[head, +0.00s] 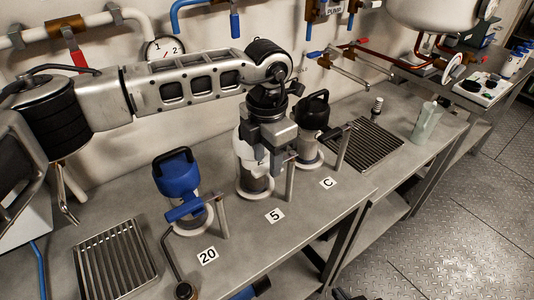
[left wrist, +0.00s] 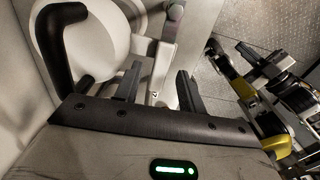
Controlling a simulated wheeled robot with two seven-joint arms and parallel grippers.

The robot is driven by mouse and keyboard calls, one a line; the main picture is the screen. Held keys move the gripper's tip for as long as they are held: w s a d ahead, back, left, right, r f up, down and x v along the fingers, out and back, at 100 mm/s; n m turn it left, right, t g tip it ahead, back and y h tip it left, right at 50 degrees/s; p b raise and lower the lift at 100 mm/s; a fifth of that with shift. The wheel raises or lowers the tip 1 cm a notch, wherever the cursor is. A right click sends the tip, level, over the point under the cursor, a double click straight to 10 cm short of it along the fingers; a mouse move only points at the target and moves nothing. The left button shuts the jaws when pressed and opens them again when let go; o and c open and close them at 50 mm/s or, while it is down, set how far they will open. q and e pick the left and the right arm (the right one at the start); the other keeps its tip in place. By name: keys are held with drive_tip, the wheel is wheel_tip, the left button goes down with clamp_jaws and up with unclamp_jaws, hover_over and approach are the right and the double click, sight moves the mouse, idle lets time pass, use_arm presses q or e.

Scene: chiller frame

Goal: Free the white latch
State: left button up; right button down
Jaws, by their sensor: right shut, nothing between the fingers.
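The white latch (left wrist: 162,70) shows as a pale bar between my left fingers in the left wrist view; contact cannot be told. It belongs to the white canister (head: 247,150) at label 5, which also shows in the left wrist view (left wrist: 98,42). My left gripper (head: 268,160) is over the front of that canister and hides much of it and the latch in the head view. In the left wrist view my left gripper (left wrist: 158,88) has its fingers apart. Dark tips of my right gripper (head: 346,294) show at the bottom edge of the head view, low and away from the canisters.
A blue canister (head: 175,175) with a blue latch (head: 184,208) stands left at label 20. A black canister (head: 312,112) stands right at label C. Upright metal posts stand in front of the canisters. Slatted racks (head: 116,262) and a bottle (head: 424,122) are also on the bench.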

use_arm(q)
drive_tip(key=shift+f, duration=0.3)
clamp_jaws()
